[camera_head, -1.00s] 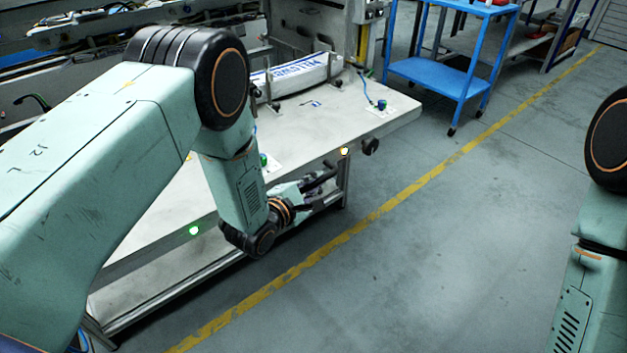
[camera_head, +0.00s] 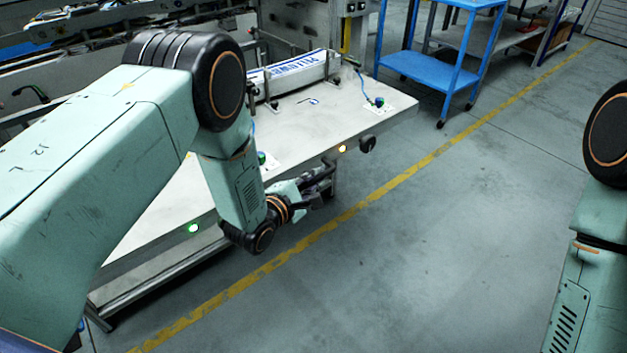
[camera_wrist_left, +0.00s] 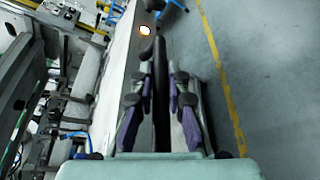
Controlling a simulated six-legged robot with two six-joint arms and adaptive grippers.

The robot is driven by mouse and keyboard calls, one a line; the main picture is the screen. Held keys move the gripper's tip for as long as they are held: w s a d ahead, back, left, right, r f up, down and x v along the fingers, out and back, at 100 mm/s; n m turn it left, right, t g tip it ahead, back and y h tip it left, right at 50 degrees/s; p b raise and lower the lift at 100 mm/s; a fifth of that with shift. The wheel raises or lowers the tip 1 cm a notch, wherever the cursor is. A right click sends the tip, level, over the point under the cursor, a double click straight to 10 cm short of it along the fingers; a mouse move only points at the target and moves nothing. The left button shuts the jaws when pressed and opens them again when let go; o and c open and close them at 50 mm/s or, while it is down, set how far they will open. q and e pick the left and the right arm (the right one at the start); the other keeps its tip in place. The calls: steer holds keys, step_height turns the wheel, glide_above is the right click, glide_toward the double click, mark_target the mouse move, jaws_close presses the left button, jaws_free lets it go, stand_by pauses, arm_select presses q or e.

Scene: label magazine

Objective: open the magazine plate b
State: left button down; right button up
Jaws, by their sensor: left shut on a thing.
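The magazine plate (camera_head: 335,118) is a pale flat slab; I see no letter naming it b. Its front edge carries a green light (camera_head: 193,228), a yellowish light (camera_head: 342,149) and a black knob (camera_head: 367,145). My left gripper (camera_head: 320,182) is at that edge, left of the knob, shut on a dark handle mostly hidden by the fingers. In the left wrist view, a long black bar (camera_wrist_left: 162,95) lies between the fingers. The plate overhangs its metal frame. My right gripper is out of view; only my right arm shows.
A white and blue label stack (camera_head: 298,74) lies on the plate between upright posts. A blue cart (camera_head: 430,70) stands behind at the right. The grey floor (camera_head: 430,240) with a yellow line (camera_head: 370,200) is clear in front.

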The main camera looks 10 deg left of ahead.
arm_select(q)
steer(key=shift+s+d, duration=0.2)
steer(key=shift+w, duration=0.1)
steer(key=c, duration=1.3)
jaws_free()
steer(key=shift+c, duration=0.2)
steer(key=v, duration=1.2)
